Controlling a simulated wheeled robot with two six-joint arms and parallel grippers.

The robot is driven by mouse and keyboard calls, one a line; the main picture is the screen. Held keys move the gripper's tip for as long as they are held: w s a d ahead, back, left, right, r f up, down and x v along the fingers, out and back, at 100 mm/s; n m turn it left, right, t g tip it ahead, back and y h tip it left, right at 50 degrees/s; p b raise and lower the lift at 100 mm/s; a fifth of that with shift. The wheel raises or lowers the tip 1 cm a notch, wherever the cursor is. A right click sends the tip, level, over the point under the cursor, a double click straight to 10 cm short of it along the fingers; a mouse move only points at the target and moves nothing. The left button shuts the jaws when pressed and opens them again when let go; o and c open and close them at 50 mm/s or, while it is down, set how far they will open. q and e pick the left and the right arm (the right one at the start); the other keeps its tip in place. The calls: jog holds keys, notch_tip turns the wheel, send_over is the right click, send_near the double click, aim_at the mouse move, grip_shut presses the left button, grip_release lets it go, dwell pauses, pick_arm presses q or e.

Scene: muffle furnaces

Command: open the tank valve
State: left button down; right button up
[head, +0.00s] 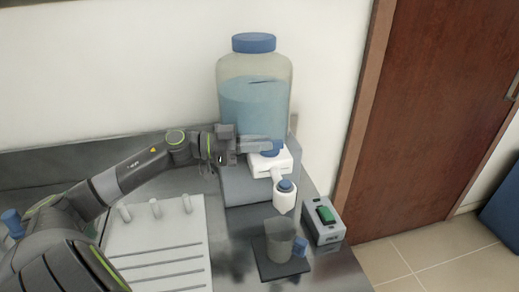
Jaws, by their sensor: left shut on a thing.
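The tank (255,85) is a clear, blue-capped container about two-thirds full of blue liquid, at the back of the bench. A white valve body (268,164) sits at its lower front, with a blue handle (272,153) on top. A white spout (284,200) with a blue top points down to its right. My left gripper (262,146) reaches in from the left in front of the tank's lower part. Its fingers are shut on the blue handle and partly cover it. My right gripper is not in view.
A clear beaker (279,240) stands on a dark plate (266,268) below the spout, with a small blue item beside it. A grey switch box with a green rocker (325,214) is at the right. A white rack with pegs (150,240) lies at the left.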

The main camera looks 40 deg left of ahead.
pick_arm(q)
jog(key=shift+w+a+m+g+h+b, duration=0.1)
jog(key=shift+m+g+h+b, duration=0.2)
jog(key=shift+m+g+h, duration=0.25)
jog(key=shift+g, duration=0.25)
jog(key=c, duration=1.4)
grip_release()
jog(key=shift+c, duration=0.2)
jog(key=shift+s+a+f, duration=0.15)
jog(key=shift+s+a, duration=0.15)
jog(key=shift+a, duration=0.1)
jog(key=p+v, duration=0.1)
jog(key=v, duration=1.5)
jog(key=shift+s+a, duration=0.15)
jog(key=shift+s, duration=0.05)
